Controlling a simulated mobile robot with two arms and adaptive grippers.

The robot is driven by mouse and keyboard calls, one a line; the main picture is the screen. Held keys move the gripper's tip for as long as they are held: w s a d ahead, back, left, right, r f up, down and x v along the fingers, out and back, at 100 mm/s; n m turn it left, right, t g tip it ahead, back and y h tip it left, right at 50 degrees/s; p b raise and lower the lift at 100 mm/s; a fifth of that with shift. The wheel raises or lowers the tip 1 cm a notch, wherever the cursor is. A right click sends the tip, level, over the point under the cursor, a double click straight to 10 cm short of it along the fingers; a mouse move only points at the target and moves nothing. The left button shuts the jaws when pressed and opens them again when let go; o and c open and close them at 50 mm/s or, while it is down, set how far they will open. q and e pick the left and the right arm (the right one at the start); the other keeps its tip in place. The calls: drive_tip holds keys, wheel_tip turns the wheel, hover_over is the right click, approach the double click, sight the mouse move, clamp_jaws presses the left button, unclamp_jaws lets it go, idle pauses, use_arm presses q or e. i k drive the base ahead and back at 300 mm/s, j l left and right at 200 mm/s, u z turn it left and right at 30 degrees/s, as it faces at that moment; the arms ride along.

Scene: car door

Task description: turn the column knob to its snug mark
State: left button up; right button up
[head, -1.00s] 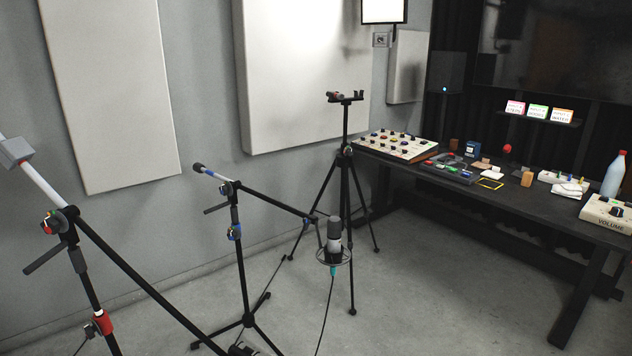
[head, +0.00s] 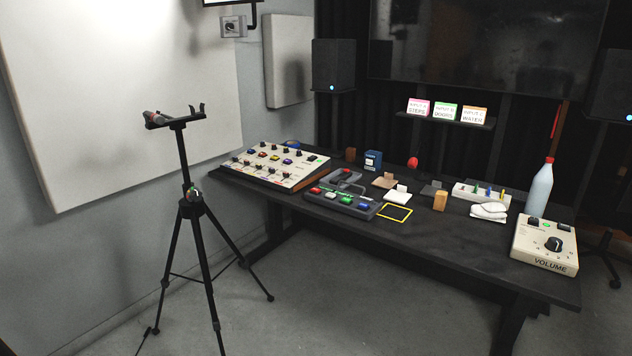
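A black tripod stand (head: 181,160) is at the left in the head view, with a cradle on top that carries a small reddish-brown and dark item (head: 155,117). A dark round knob (head: 195,194) with small coloured marks, green among them, sits on its column where the legs meet. The knob is too small here to tell which mark it points to. I cannot tell whether this is the task's column knob. Neither of my grippers is in view.
A dark desk (head: 440,250) holds a mixing console (head: 275,164), a pedal board (head: 340,203), a bottle (head: 541,188) and a volume box (head: 545,243). Speakers and a large screen stand behind. A white wall panel is behind the tripod. Floor between tripod and desk is clear.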

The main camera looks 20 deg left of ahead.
sight(196, 196)
drive_tip(key=i+u, duration=0.1)
drive_tip(key=i, duration=0.35)
drive_tip(key=i+l+u, duration=0.15)
drive_tip(key=i, duration=0.3)
drive_tip(key=i+l+u, duration=0.1)
drive_tip(key=i, duration=0.4)
drive_tip(key=i+j+u, duration=0.2)
drive_tip(key=i+u, duration=0.3)
drive_tip(key=i+j+u, duration=0.1)
drive_tip(key=i+u, duration=0.4)
drive_tip(key=i+l+u, duration=0.1)
drive_tip(key=i+u, duration=0.25)
drive_tip(key=u, duration=0.15)
drive_tip(key=i+l+u, duration=0.3)
drive_tip(key=i+u, duration=0.2)
drive_tip(key=k, duration=0.05)
